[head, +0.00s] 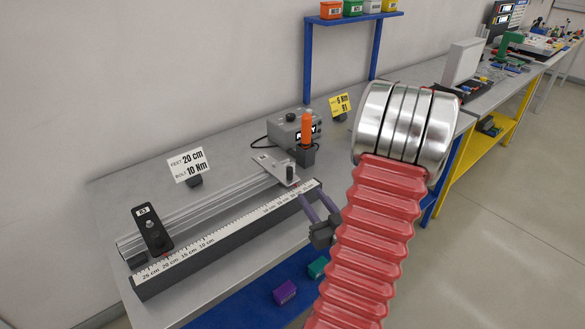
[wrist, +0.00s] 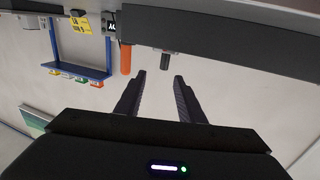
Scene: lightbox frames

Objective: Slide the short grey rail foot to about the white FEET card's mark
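The short light grey rail foot (head: 268,163) lies across the far right part of the rail (head: 205,208), with a dark upright knob (head: 290,173) at its near end. The white FEET card (head: 188,165) behind the rail reads FEET 20 cm, BOLT 10 Nm. A white scale (head: 228,231) in cm runs along the rail's front. My gripper (head: 314,199) is open and empty, in front of the scale's right part, apart from the foot. In the wrist view, the dark knob (wrist: 165,58) shows beyond the gap between the open fingertips (wrist: 159,75).
A black foot (head: 153,229) sits across the rail's left end, its red pointer near a 20 cm mark. An orange-handled tool (head: 306,127) stands in a dark holder just behind the grey foot. A grey box (head: 287,130) and yellow card (head: 340,105) stand behind. Purple block (head: 285,292) lies below.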

